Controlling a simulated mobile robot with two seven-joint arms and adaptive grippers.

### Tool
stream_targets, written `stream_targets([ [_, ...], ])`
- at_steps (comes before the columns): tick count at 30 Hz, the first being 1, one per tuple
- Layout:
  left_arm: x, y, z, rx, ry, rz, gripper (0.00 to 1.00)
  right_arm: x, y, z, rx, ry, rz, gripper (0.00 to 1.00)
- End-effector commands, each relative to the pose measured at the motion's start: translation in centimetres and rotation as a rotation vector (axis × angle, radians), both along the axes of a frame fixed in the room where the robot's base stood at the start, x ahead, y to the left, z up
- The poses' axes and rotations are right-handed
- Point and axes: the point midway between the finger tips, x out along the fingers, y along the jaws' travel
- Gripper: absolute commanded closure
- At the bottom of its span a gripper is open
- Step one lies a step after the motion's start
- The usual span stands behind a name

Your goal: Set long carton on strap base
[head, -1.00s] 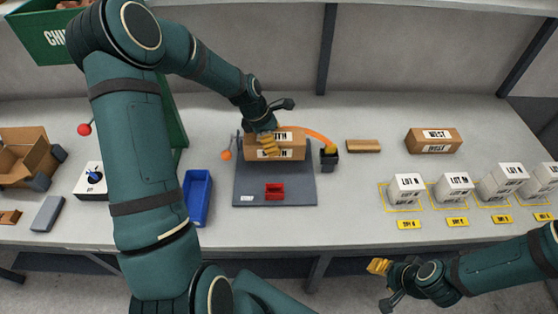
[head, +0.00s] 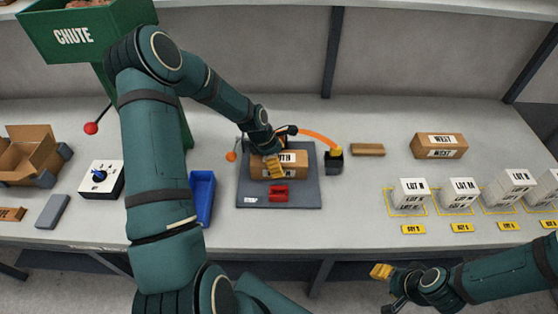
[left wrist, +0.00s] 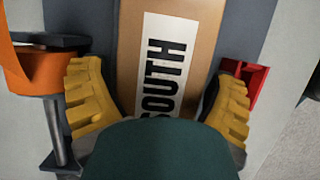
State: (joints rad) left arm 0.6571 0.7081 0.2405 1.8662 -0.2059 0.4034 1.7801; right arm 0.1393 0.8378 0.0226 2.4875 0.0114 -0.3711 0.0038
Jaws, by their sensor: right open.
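The long brown carton (head: 296,172), with a white SOUTH label, is over the grey strap base (head: 304,199), lengthwise across it. It also fills the middle of the left wrist view (left wrist: 192,30). My left gripper (head: 275,165) has its yellow fingers on either side of the carton and appears shut on it. I cannot tell whether the carton's underside touches the base. A red block (head: 279,193) sits on the base in front of the carton. An orange strap (head: 318,136) arches behind to the right. My right gripper (head: 388,285) is open and empty in front of the table.
A blue bin (head: 202,197) is further left. A WEST carton (head: 438,146) and several white LOT boxes (head: 411,192) are at the right.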

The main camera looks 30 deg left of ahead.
Motion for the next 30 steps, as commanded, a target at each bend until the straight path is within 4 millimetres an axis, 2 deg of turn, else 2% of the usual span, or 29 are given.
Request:
stream_targets([
  [9, 0.0, 0.0, 0.1, 0.000, 0.000, 0.000, 0.00, 0.0, 0.0, 0.0, 0.000, 0.000, 0.000, 0.53],
  [13, -0.2, 0.4, 1.0, 0.001, 0.000, 0.001, 0.00, 0.0, 0.0, 0.1, 0.000, 0.000, 0.000, 0.53],
  [24, -1.5, 2.6, 7.7, 0.003, -0.003, 0.001, 0.00, 0.0, 0.0, 0.5, 0.001, 0.000, 0.000, 0.53],
  [30, -2.1, 3.5, 10.3, 0.002, -0.001, 0.000, 0.00, 0.0, 0.0, 0.6, 0.001, 0.000, 0.000, 0.53],
])
